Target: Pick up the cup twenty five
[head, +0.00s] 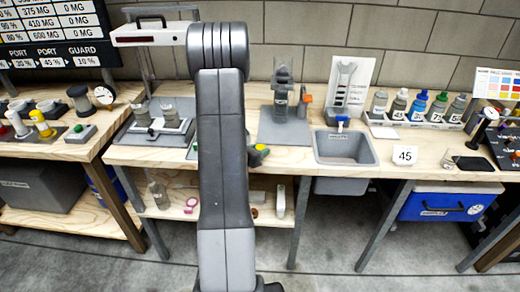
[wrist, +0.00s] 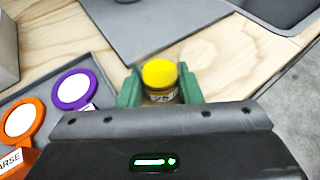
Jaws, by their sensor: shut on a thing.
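A small cup with a yellow top (wrist: 160,74) and a dark label marked 25 stands between the green fingers of my gripper (wrist: 159,88) in the wrist view. The fingers are shut on it from the left and right. In the head view my arm hides most of this spot; a bit of yellow and green (head: 262,148) shows just right of the arm, over the wooden bench. I cannot tell whether the cup touches the bench.
A purple-rimmed disc (wrist: 74,89) and an orange-rimmed disc (wrist: 20,119) lie on a grey tray, left of my gripper. A grey mat (wrist: 150,30) lies ahead.

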